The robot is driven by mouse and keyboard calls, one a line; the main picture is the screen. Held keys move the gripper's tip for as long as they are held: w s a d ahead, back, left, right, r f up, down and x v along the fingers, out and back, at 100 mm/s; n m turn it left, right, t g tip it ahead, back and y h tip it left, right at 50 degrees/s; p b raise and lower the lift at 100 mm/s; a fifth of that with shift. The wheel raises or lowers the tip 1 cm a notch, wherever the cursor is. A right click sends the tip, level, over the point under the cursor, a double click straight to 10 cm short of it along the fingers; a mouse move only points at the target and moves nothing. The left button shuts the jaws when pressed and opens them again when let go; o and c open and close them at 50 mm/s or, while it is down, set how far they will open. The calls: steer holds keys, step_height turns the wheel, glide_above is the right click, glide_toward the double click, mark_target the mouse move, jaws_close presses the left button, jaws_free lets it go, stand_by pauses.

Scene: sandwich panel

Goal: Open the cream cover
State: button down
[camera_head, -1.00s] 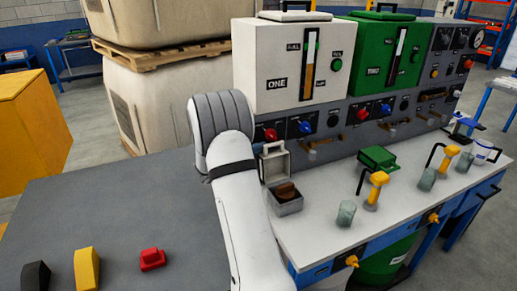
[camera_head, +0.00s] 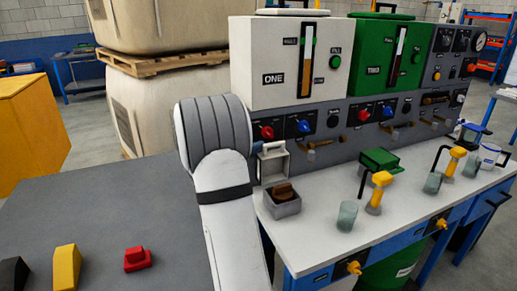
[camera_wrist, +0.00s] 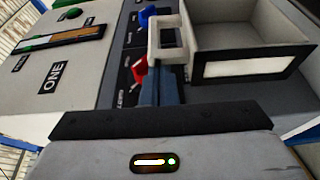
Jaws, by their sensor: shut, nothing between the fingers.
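The cream cover (camera_head: 273,163) stands raised, hinged up at the back of a small grey box (camera_head: 283,207) on the white bench. A brown knob (camera_head: 284,191) shows in the uncovered box. In the wrist view, the cream cover's hollow side (camera_wrist: 245,35) and its pale loop handle (camera_wrist: 168,36) are close up. My gripper (camera_wrist: 168,75) is shut and empty, with its blue-grey fingertips beside the loop handle. I cannot tell whether they touch it.
A closed green cover (camera_head: 379,160) sits farther right on the bench, with a glass (camera_head: 347,215) and yellow taps (camera_head: 378,190) before it. Red (camera_head: 266,132) and blue (camera_head: 304,126) knobs line the panel below tank ONE (camera_head: 290,62). The grey table (camera_head: 110,210) is mostly clear.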

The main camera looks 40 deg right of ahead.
steer(key=shift+s, duration=0.15)
steer(key=a+b, duration=0.4)
steer(key=a, duration=0.6)
steer(key=shift+w, duration=0.35)
